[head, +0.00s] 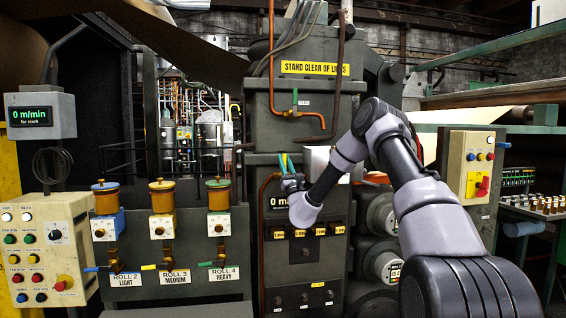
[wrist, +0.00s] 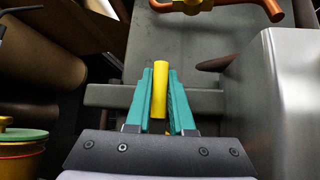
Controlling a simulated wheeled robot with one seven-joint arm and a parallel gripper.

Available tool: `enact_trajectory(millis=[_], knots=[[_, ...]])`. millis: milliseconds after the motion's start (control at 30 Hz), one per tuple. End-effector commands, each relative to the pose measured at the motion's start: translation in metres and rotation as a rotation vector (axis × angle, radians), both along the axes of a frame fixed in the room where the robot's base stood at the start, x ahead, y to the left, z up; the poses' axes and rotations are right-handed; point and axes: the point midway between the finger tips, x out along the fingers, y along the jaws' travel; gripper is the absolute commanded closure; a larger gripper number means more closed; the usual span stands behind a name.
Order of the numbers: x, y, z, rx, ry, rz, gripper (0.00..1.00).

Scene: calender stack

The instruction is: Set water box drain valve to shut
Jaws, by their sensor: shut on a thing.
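My gripper (wrist: 160,72) has its two teal fingers shut on a yellow handle (wrist: 160,98), which stands upright between them in the wrist view. In the head view my gripper (head: 287,161) is in front of the dark machine frame, left of a steel box (head: 318,161); the handle is too small to make out there. The same steel box (wrist: 290,105) fills the right of the wrist view. No label marks the handle as the water box drain valve, and its pivot and lower end are hidden.
A copper pipe with a valve (head: 291,113) is above my gripper. Three oilers (head: 162,197) and a button panel (head: 45,250) are at the left. A red-switch panel (head: 477,168) is at the right.

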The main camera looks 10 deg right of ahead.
Motion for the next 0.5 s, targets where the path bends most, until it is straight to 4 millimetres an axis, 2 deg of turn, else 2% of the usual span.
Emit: enact_trajectory(millis=[400,433,500], knots=[[0.0001,-0.0019,-0.0024,0.008,0.005,-0.001,1.00],[0.0001,-0.0021,-0.0023,0.008,0.005,-0.001,0.71],[0.0002,-0.0020,-0.0022,0.008,0.005,-0.001,0.49]])
